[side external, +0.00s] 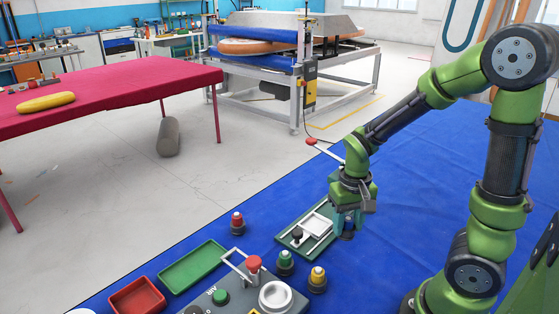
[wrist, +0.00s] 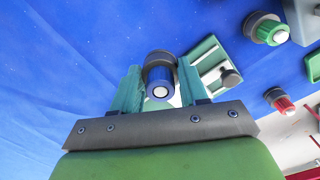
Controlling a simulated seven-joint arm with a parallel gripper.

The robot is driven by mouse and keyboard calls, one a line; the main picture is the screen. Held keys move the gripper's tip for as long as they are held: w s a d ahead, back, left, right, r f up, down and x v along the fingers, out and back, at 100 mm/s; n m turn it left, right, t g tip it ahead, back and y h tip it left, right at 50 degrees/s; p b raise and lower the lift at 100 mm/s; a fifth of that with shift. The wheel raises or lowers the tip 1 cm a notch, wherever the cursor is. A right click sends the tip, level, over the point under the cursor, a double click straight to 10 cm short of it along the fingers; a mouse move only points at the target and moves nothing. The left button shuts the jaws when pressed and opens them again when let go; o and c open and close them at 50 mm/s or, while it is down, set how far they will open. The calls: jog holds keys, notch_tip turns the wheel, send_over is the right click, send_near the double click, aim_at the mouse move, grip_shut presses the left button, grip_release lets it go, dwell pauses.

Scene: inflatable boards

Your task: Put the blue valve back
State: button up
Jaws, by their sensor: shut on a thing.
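My gripper (side external: 347,220) is shut on the blue valve (side external: 348,234), a dark-collared piece with a blue body. In the wrist view the valve (wrist: 159,90) sits between the two teal fingers, its pale round end showing. My gripper is at the right end of a green plate (side external: 292,243) with a white frame and a black knob. The plate (wrist: 202,52) shows behind the right finger in the wrist view. I cannot tell whether the valve touches anything below. A red valve (side external: 237,222), a green valve (side external: 285,263) and a yellow valve (side external: 317,280) stand on the blue mat.
A grey panel (side external: 235,302) marked AIR, with a red knob, a green knob and a white ring, lies at the front. A green tray (side external: 194,267) and a red tray (side external: 137,298) are left of it. The blue mat (side external: 440,150) is clear behind my arm.

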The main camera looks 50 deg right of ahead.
jog(key=s+a, duration=0.1)
jog(key=s, duration=0.3)
jog(key=w+a+r, duration=0.2)
jog(key=w+a, duration=0.4)
jog(key=w, duration=0.4)
jog(key=w+a+r, duration=0.1)
jog(key=w+a, duration=0.4)
jog(key=w, duration=0.6)
jog(key=f, duration=0.9)
jog(key=shift+s+f, duration=0.15)
jog(key=shift+s, duration=0.05)
jog(key=shift+f, duration=0.15)
jog(key=o, duration=1.2)
jog(key=shift+c, duration=0.2)
